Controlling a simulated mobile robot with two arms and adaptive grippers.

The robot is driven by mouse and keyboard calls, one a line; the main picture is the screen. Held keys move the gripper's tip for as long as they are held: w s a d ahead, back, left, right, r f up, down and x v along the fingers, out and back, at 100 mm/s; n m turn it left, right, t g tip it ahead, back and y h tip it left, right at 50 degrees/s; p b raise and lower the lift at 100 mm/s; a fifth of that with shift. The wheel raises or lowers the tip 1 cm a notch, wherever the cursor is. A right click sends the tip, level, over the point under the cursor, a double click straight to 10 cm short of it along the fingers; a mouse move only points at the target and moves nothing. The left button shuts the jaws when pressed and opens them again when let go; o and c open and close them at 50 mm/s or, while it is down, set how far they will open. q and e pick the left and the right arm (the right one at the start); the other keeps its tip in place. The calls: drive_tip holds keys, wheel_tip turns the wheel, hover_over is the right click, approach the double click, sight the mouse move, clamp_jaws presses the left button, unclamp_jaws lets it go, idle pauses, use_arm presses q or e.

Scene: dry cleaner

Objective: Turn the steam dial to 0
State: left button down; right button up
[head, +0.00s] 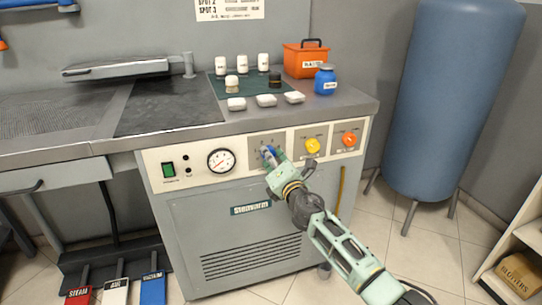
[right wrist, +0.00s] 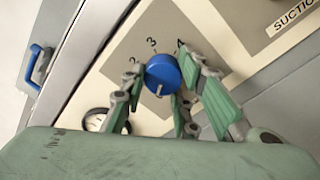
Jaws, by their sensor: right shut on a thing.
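A round blue dial (head: 267,153) sits on a grey plate on the front panel of the pressing machine. In the right wrist view the blue dial (right wrist: 163,72) has a white mark on its lower edge, and the printed numbers 2, 3 and 4 show around its upper side. My right gripper (head: 272,158) is at the dial, its green fingers on either side of it; in the right wrist view the gripper (right wrist: 160,85) is shut on it. The 0 mark and the dial's own label are hidden or unreadable. My left gripper is in neither view.
A yellow knob (head: 312,146) and an orange knob (head: 349,139) are to the right. A gauge (head: 221,161) and green switch (head: 169,168) are to the left. Bottles and an orange box (head: 303,64) stand above on the worktop. A blue tank (head: 450,100) stands at right.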

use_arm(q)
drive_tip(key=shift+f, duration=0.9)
use_arm(e)
drive_tip(key=shift+w+r+n, duration=0.1)
drive_tip(key=shift+r+n, duration=0.35)
drive_tip(key=shift+n, duration=0.45)
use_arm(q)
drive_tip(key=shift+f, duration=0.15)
use_arm(e)
drive_tip(key=shift+a, duration=0.1)
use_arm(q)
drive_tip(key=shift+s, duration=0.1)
use_arm(e)
drive_tip(key=o, duration=1)
drive_tip(key=shift+a, duration=0.1)
drive_tip(key=shift+f, duration=0.15)
drive_tip(key=v, duration=1.2)
drive_tip(key=shift+f, duration=0.1)
